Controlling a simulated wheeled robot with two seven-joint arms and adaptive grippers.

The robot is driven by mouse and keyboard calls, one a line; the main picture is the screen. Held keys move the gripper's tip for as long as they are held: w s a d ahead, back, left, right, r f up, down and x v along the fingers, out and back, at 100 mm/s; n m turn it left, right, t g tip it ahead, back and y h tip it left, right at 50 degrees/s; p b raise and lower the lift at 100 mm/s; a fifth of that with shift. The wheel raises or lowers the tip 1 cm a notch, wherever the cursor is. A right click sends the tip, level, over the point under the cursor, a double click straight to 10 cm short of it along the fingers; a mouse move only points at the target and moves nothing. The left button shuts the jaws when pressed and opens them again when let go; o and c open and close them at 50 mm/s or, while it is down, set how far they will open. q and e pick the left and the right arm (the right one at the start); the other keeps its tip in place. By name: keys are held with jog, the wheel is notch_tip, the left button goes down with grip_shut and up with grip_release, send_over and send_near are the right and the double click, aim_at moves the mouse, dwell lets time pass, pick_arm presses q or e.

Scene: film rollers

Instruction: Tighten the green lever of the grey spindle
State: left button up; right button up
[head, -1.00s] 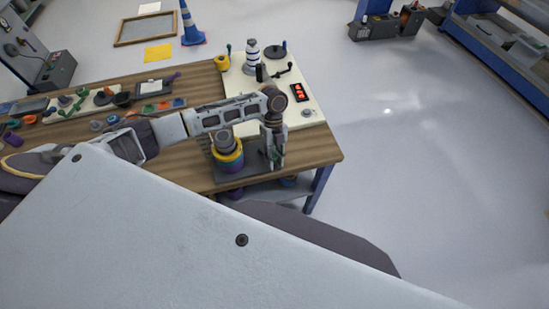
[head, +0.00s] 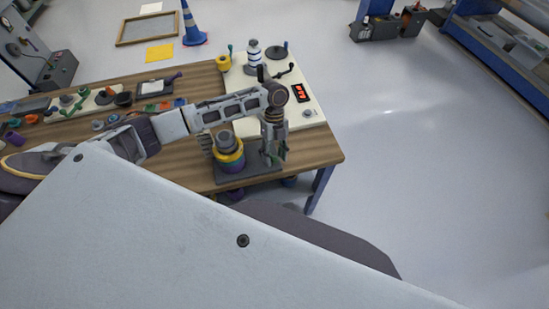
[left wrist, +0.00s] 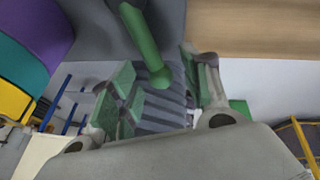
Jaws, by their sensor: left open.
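The grey spindle (head: 226,139) stands at the table's front right, with yellow, purple and teal rings around its lower part. It rises from a dark grey base (head: 236,178). My left gripper (head: 274,155) points down just to the right of the spindle, over the base. In the left wrist view the green lever (left wrist: 143,42) comes down from the top, and its round end lies between the spread, green-padded fingers of my left gripper (left wrist: 165,90). I cannot tell whether a finger touches it. In the head view the lever is mostly hidden by the gripper. My right gripper is not in view.
A cream panel (head: 318,116) with a red display (head: 300,92), a white-and-black striped post (head: 253,55) and a crank (head: 284,69) lies behind the gripper. Small coloured parts lie at the table's left. The wooden tabletop (head: 320,148) is clear to the gripper's right.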

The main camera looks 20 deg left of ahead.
pick_arm(q)
jog(key=v, duration=1)
jog(key=shift+s, duration=0.1)
dwell(0.5)
